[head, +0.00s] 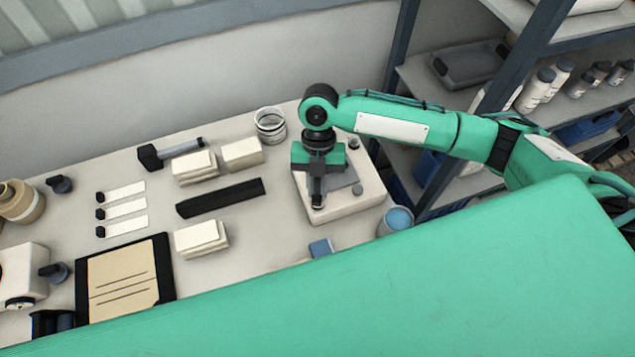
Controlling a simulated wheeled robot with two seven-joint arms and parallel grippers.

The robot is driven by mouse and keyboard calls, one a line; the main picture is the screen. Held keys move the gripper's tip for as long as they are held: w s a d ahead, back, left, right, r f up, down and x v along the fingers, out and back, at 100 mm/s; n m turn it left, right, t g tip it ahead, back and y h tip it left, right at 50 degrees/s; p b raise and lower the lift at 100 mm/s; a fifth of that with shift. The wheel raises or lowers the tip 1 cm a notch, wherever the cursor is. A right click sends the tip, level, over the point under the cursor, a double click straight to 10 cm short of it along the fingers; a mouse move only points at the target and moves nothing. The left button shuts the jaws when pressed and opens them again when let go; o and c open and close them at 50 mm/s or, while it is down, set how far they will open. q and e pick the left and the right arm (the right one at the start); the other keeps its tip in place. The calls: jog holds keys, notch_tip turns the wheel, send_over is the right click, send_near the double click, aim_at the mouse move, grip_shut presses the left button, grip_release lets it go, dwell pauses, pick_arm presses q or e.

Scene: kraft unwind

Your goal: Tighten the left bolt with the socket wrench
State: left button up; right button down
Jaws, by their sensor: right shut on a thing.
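My right gripper (317,192) points down over the left part of a pale block (345,208) with a grey plate (343,181) on top. It is shut on a dark upright tool, which I take to be the socket wrench; the gripper hides most of it. The tool's lower end is close to the block's top; I cannot tell whether it touches. Two dark round bolt heads show on the block, one at the back right (353,144) and one at the right of the plate (357,188). The left bolt is not clearly visible, perhaps hidden under my gripper. My left gripper is out of view.
A blue-topped cup (397,219) stands close to the block's right corner, and a white round container (270,126) behind its left. A black bar (220,197), cream blocks (201,238) and a clipboard (122,278) lie left. Shelves (470,65) stand right.

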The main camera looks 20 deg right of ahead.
dwell(0.3)
jog(key=shift+r+m+y+p, duration=0.1)
jog(key=shift+m+y+p, duration=0.2)
jog(key=shift+m+p, duration=0.45)
jog(key=shift+f+m, duration=0.2)
jog(key=shift+m, duration=0.15)
jog(key=shift+a, duration=0.1)
